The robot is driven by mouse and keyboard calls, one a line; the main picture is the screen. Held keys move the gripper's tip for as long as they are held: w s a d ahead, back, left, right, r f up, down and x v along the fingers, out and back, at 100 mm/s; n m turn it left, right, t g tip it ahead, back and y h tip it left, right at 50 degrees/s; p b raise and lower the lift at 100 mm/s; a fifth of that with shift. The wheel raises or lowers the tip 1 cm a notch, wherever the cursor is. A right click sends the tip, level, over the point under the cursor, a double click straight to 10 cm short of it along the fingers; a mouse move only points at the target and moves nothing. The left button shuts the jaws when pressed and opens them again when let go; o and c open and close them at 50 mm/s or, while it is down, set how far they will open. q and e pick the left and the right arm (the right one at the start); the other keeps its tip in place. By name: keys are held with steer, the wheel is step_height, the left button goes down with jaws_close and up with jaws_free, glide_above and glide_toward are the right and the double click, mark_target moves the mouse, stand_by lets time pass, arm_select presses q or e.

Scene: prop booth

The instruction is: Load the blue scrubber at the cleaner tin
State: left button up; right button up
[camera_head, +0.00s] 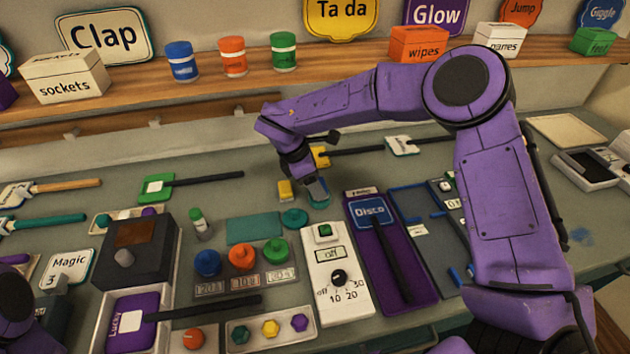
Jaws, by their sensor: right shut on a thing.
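My right gripper (312,184) reaches down over the middle of the bench. It is shut on a small blue block, which looks like the blue scrubber (319,197); the fingers partly hide it. I cannot tell whether the block touches the bench. A low round teal piece (295,218), possibly the cleaner tin, lies just below and left of the block in the picture. A yellow block (285,190) stands close to the left of the gripper. Purple parts of my left arm show at the lower left edge, but its gripper is out of view.
A teal mat (253,229) and a green-capped bottle (199,224) lie to the left. Blue, orange and green knobs (241,258), a white timer box (336,262) and a purple tray with a Disco paddle (370,212) stand nearer. Another yellow piece (320,157) is behind the gripper.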

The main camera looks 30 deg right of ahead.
steer(key=shift+s, duration=0.15)
steer(key=shift+f, duration=0.25)
steer(key=shift+b, duration=0.6)
stand_by(0.8)
stand_by(0.5)
steer(key=shift+r+p, duration=1.75)
steer(key=shift+r, duration=1.8)
